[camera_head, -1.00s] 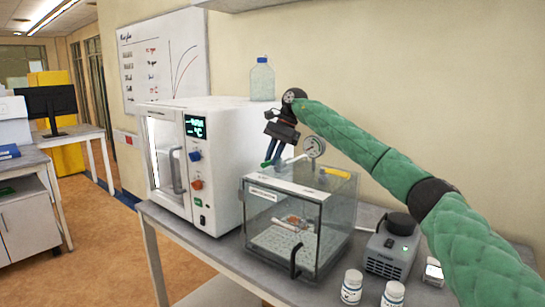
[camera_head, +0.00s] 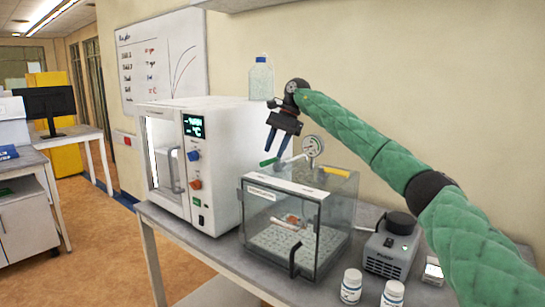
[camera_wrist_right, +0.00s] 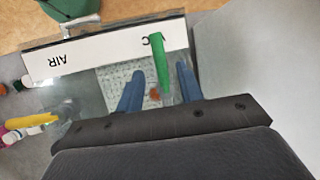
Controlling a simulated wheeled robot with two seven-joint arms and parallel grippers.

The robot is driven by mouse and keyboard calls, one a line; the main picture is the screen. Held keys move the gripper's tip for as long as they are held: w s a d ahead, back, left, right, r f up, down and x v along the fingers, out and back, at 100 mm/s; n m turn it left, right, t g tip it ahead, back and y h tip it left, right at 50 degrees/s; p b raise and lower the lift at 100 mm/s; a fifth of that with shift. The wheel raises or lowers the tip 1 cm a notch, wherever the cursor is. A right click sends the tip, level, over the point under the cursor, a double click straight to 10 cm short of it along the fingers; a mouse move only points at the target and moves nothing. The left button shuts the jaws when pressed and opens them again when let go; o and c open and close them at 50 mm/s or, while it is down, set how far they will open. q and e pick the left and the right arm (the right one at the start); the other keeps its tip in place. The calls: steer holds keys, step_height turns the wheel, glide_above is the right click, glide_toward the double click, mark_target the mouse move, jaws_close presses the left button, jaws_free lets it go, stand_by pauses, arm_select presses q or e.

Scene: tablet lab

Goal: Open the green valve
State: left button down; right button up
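The green valve (camera_head: 269,162) is a small lever on top of a clear vacuum chamber (camera_head: 262,222), by its left side. My right gripper (camera_head: 276,154) hangs just above it, fingers pointing down. In the right wrist view the green valve (camera_wrist_right: 160,65) shows as a long handle between the two blue fingers of my right gripper (camera_wrist_right: 160,75). The fingers are apart, with a gap on both sides of the handle; contact is not visible. The chamber also carries a yellow handle (camera_head: 335,171) and a round gauge (camera_head: 312,147). My left gripper is not in view.
A white oven (camera_head: 222,165) stands close on the left of the chamber, with a blue-capped bottle (camera_head: 261,80) on top. A grey pump (camera_head: 391,250) and two white bottles (camera_head: 351,286) (camera_head: 392,293) stand on the right. The wall is close behind.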

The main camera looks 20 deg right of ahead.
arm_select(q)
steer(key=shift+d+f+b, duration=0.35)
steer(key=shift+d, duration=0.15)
arm_select(e)
steer(key=shift+v, duration=2.4)
